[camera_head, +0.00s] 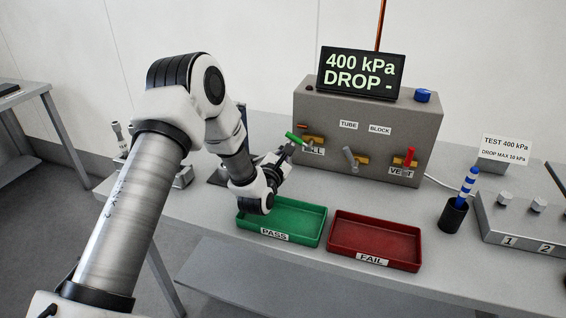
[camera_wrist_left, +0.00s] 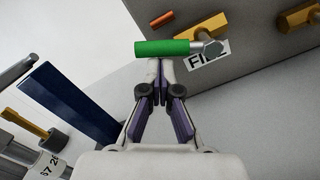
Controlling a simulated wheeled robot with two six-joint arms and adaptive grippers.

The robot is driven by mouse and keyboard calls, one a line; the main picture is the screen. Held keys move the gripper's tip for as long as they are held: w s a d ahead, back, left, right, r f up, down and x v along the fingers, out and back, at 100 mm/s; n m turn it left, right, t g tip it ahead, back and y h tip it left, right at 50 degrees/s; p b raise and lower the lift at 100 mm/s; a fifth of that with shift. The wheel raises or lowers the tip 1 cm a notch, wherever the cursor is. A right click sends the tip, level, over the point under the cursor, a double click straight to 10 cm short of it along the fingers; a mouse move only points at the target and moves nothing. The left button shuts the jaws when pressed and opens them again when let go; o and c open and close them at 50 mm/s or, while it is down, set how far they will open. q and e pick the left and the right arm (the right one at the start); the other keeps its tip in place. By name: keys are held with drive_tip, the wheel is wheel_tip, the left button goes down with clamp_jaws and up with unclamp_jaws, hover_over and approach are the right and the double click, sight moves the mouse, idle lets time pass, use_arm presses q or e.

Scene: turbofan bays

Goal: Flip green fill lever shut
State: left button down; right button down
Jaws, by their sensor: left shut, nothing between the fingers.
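The green fill lever (camera_head: 294,138) is on the front of the grey test box (camera_head: 375,118), above the FILL label, and points up and to the left from its brass valve. In the left wrist view the green lever (camera_wrist_left: 162,48) lies across the picture just beyond the fingertips. My left gripper (camera_head: 284,152) is shut and empty, with its tips close to the lever; I cannot tell whether they touch it. It also shows in the left wrist view (camera_wrist_left: 160,78). My right gripper is not in view.
A grey lever (camera_head: 349,157) and a red vent lever (camera_head: 410,155) sit to the right on the box. The display (camera_head: 361,74) reads "400 kPa DROP -". A green PASS tray (camera_head: 318,230) and a red FAIL tray (camera_head: 415,250) lie in front. A dark cup (camera_head: 453,216) stands at right.

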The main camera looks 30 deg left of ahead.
use_arm(q)
drive_tip(key=m, duration=0.1)
drive_tip(key=r+m+b, duration=0.1)
drive_tip(key=m, duration=0.1)
drive_tip(key=r+m+b, duration=0.1)
drive_tip(key=m, duration=0.1)
drive_tip(key=shift+w+d+r, duration=0.2)
drive_tip(key=shift+d, duration=0.15)
drive_tip(key=m, duration=0.2)
drive_tip(key=d+r+m+b, duration=0.1)
drive_tip(key=m, duration=0.1)
drive_tip(key=d+r+m+b, duration=0.1)
drive_tip(key=m, duration=0.1)
drive_tip(key=shift+w+d+r+g, duration=0.1)
drive_tip(key=shift+w+d+g, duration=0.1)
drive_tip(key=shift+w+g, duration=0.1)
drive_tip(key=shift+r, duration=0.1)
drive_tip(key=shift+b, duration=0.3)
